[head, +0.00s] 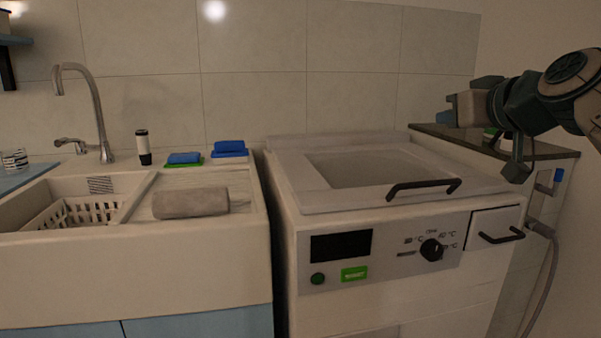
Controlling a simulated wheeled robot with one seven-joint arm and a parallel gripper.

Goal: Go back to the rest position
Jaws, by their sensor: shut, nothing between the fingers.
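My gripper (450,112) is at the upper right of the head view, at the end of my arm, which comes in from the right edge. It points left, in front of the wall and above the right back part of the white appliance. It is shut and holds nothing. Its fingertips are small and dark in this view. A black-and-white dispenser (143,147) stands upright at the back of the sink counter, far to the left of my gripper.
The white appliance (290,205) has a dark lid handle (424,187). A dark counter (545,150) lies below my arm. Left are a sink with a tap (97,110), a white basket (75,213), a grey roll (190,203) and blue sponges (229,147).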

